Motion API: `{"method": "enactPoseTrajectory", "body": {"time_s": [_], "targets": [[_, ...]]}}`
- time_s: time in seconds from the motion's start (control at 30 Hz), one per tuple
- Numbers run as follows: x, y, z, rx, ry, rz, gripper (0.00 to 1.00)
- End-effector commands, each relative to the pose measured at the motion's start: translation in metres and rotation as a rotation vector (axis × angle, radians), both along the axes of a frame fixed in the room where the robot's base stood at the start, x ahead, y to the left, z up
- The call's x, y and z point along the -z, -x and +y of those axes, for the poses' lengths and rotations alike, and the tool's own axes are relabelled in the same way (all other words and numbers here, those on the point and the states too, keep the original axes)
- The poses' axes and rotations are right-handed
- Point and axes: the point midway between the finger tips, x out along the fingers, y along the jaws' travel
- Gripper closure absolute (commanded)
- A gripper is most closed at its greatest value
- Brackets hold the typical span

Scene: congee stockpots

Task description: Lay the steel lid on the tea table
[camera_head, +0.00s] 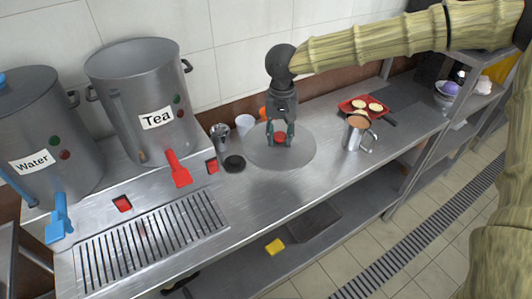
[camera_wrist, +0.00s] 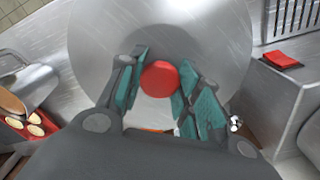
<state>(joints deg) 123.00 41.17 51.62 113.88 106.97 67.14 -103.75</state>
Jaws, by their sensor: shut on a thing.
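The steel lid (camera_head: 300,155) is a wide, flat grey disc with a red knob, over the middle of the steel table (camera_head: 250,203). My gripper (camera_head: 280,138) is above the lid with its fingers shut on the knob. In the wrist view the red knob (camera_wrist: 160,78) sits between my teal fingers, and the lid (camera_wrist: 215,35) spreads out around it. The lid looks level and close to the tabletop; I cannot tell whether it touches. The pot labelled Tea (camera_head: 145,85) stands at the left with its top open.
A small metal jug (camera_head: 220,136), a white cup (camera_head: 244,124) and a dark disc (camera_head: 234,163) are left of the lid. A steel mug (camera_head: 352,136) and a red tray (camera_head: 360,106) with round pieces are to its right. The tabletop in front is clear.

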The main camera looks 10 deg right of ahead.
Motion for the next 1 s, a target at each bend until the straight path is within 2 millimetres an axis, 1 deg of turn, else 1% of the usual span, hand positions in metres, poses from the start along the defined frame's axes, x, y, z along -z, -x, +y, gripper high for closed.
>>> {"method": "enactPoseTrajectory", "body": {"time_s": [0.03,0.07,0.2,0.3,0.4,0.5,0.6,0.67,0.77,1.0], "targets": [[0.010,0.013,0.007,-0.029,0.005,-0.005,0.96],[0.014,0.021,0.011,-0.045,0.006,-0.009,0.96],[0.040,0.065,0.025,-0.122,0.007,-0.015,0.96],[0.057,0.095,0.029,-0.165,0.006,-0.011,0.96],[0.069,0.122,0.029,-0.195,0.005,-0.005,0.96],[0.078,0.143,0.027,-0.213,0.001,0.001,0.96],[0.081,0.154,0.025,-0.222,-0.001,0.006,0.96],[0.082,0.155,0.024,-0.224,-0.002,0.006,0.96],[0.083,0.146,0.020,-0.223,-0.003,0.007,0.96],[0.086,0.100,0.005,-0.221,-0.003,0.007,0.96]]}}
